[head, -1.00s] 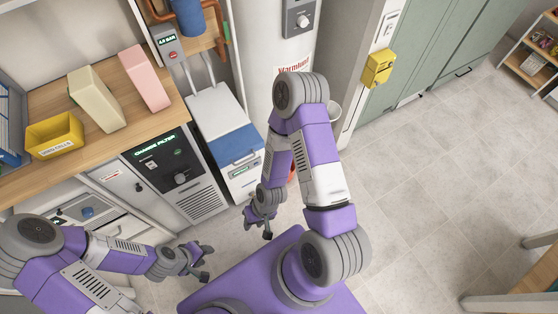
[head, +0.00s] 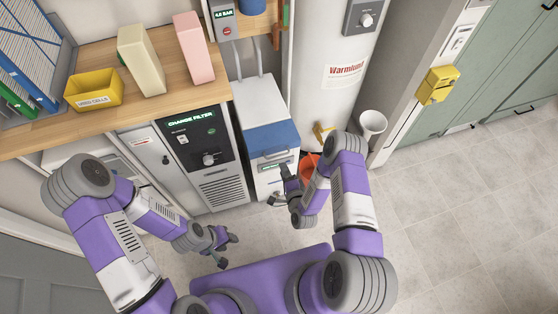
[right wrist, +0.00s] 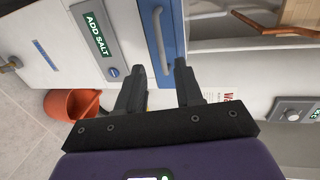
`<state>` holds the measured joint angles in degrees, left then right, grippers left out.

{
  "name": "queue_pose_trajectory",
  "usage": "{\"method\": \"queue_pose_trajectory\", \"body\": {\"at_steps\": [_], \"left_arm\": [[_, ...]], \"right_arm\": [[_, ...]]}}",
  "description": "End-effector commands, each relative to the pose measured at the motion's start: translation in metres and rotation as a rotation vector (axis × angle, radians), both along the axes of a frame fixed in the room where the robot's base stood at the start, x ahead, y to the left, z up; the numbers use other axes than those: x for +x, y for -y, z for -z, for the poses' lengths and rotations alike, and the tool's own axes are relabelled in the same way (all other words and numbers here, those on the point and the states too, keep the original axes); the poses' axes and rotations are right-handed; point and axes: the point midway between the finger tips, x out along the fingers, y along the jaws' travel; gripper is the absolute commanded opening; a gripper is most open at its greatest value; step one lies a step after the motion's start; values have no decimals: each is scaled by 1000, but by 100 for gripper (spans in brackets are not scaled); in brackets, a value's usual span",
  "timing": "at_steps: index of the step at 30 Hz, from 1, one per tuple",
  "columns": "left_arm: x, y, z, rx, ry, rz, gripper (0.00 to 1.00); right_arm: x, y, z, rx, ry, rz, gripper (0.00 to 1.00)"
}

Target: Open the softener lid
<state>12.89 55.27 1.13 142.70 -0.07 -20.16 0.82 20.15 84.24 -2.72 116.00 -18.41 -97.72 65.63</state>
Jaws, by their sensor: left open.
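The softener is a white cabinet (head: 262,103) with a blue lid panel (head: 268,136), a bar handle on it and a small green-lit display. The lid looks closed. In the right wrist view, the blue panel (right wrist: 172,20) and its pale handle (right wrist: 160,42) lie ahead of my right gripper (right wrist: 158,82). The display there reads "ADD SALT" (right wrist: 97,35). That gripper's fingers are apart and empty, with the handle beyond the gap, apparently not touched. In the head view my right gripper (head: 284,186) is just in front of the softener. My left gripper (head: 222,246) is open and empty, low and to the left.
An orange bucket (head: 307,166) stands right of the softener, partly behind my right arm. A "CHANGE FILTER" unit (head: 195,142) stands to its left, under a wooden counter (head: 150,105). A white tank (head: 335,95) rises to the right. The tiled floor (head: 460,210) at right is clear.

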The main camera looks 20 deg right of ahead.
Motion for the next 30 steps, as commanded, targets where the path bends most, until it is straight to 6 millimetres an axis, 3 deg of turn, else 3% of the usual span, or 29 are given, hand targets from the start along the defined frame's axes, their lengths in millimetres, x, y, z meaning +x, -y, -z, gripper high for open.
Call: {"method": "queue_pose_trajectory", "body": {"at_steps": [15,26,30], "left_arm": [[0,0,24,0,0,0,43],[0,0,25,0,0,0,43],[0,0,25,0,0,0,43]], "right_arm": [[67,-2,14,4,9,2,36],[73,-2,14,5,7,3,36],[72,-2,14,4,7,3,14]]}}
